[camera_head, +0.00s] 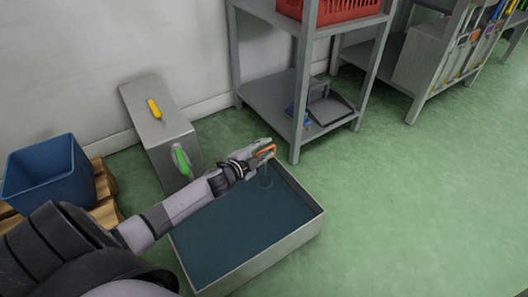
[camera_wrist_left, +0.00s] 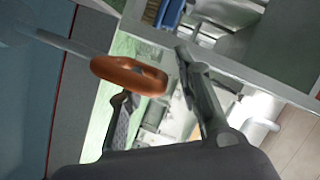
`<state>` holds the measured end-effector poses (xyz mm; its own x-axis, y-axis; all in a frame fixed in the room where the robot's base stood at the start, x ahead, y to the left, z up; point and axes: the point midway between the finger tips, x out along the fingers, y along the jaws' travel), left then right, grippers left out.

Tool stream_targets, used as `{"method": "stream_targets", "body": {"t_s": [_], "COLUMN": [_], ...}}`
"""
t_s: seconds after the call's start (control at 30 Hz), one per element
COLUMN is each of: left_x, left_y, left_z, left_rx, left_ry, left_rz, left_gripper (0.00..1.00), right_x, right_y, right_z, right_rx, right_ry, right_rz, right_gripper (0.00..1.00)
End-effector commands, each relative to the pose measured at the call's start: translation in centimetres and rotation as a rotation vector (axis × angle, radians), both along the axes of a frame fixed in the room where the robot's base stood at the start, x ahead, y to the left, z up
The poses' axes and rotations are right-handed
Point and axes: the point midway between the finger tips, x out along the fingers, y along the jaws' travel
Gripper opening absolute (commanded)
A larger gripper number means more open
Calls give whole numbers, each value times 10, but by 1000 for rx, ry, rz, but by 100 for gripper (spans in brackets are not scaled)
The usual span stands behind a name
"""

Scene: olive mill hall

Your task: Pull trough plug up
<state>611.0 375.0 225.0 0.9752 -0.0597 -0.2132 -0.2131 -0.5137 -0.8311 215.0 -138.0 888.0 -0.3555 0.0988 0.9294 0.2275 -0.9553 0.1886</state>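The plug's orange ring handle (camera_head: 265,150) stands over the far part of the trough. In the left wrist view the orange ring (camera_wrist_left: 128,75) sits on a thin grey rod that runs down towards the dark water. The trough (camera_head: 312,222) is a pale-walled rectangular basin filled with dark blue water. The plug's lower end is not clear under the water. My left gripper (camera_head: 262,148) is at the ring. In the wrist view its fingers (camera_wrist_left: 153,77) are apart, with the ring's near end reaching between the tips. My right gripper is not in view.
A grey metal box (camera_head: 150,118) with yellow and green handles stands behind the trough. A blue bin (camera_head: 48,172) is on a wooden pallet at left. A grey shelf (camera_head: 297,110) with a red crate (camera_head: 335,10) stands close behind. The green floor at right is clear.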

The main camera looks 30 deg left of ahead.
Motion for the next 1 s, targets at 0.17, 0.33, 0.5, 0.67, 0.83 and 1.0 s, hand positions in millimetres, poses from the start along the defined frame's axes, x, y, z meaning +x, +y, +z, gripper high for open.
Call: {"method": "stream_targets", "body": {"t_s": [0.17, 0.33, 0.5, 0.67, 0.83, 1.0], "left_x": [0, 0, 0, 0, 0, 0], "left_y": [0, 0, 0, 0, 0, 0], "left_z": [0, 0, 0, 0, 0, 0], "left_rx": [0, 0, 0, 0, 0, 0], "left_ry": [0, 0, 0, 0, 0, 0], "left_rz": [0, 0, 0, 0, 0, 0], "left_gripper": [31, 20, 9, 0, 0, 0], "right_x": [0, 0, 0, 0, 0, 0], "right_y": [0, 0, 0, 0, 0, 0], "right_z": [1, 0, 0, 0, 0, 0], "right_rx": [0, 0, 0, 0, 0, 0], "right_ry": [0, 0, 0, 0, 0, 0], "right_rz": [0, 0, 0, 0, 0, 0], "right_gripper": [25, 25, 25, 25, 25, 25]}}
